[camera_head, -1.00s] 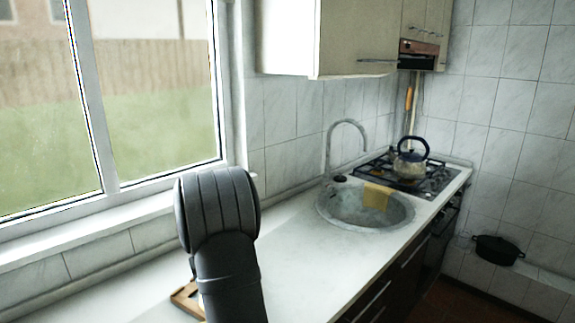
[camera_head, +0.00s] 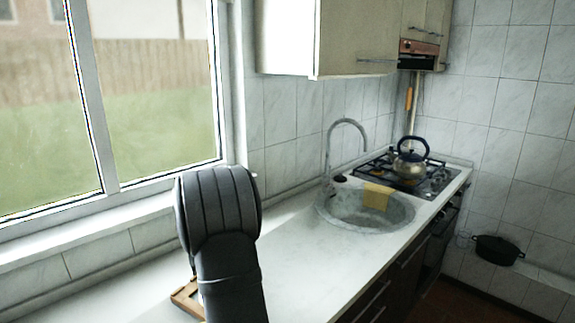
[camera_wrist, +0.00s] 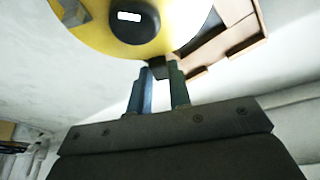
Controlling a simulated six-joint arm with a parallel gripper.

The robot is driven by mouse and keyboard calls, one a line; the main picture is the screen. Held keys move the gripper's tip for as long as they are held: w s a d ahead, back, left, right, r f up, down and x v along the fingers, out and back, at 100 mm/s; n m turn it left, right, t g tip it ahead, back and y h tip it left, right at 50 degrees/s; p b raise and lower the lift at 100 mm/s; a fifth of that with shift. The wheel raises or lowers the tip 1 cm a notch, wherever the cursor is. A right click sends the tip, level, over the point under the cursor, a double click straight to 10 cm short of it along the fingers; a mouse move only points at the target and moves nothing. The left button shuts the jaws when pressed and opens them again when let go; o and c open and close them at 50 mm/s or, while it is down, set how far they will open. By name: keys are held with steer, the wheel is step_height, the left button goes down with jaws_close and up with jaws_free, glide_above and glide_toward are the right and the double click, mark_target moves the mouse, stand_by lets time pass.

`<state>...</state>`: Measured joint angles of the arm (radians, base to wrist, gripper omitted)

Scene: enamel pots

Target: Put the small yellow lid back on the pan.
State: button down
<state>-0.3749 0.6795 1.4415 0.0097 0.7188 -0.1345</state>
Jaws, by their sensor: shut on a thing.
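The yellow lid (camera_wrist: 182,28) with its black knob (camera_wrist: 135,22) fills the top of the wrist view, cut off by the frame edge. My gripper (camera_wrist: 161,68) is just below it, with its two fingers a little apart and a small dark piece at the lid's edge between the tips. It is shut on the lid at this edge. In the head view my arm hides the gripper and the lid. I cannot make out the pan in either view.
A wooden board (camera_head: 186,300) lies on the white counter (camera_head: 290,250) beside my arm; brown wood (camera_wrist: 232,35) also shows in the wrist view. The sink (camera_head: 345,212) with a yellow cloth (camera_head: 376,196) and the stove with a kettle (camera_head: 409,166) are farther right. The counter between is clear.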

steer(key=shift+r, duration=1.65)
steer(key=s+d+r+m+t, duration=0.1)
steer(key=s+r+m, duration=0.25)
steer(key=s, duration=1.15)
steer(key=shift+n, duration=0.45)
steer(key=shift+d+f, duration=0.15)
steer(key=shift+f, duration=0.9)
steer(key=shift+d+f, duration=0.1)
steer(key=shift+f, duration=0.95)
steer(key=shift+f, duration=0.6)
steer(key=c, duration=1.3)
jaws_free()
steer(key=shift+o, duration=0.2)
steer(key=shift+r, duration=0.1)
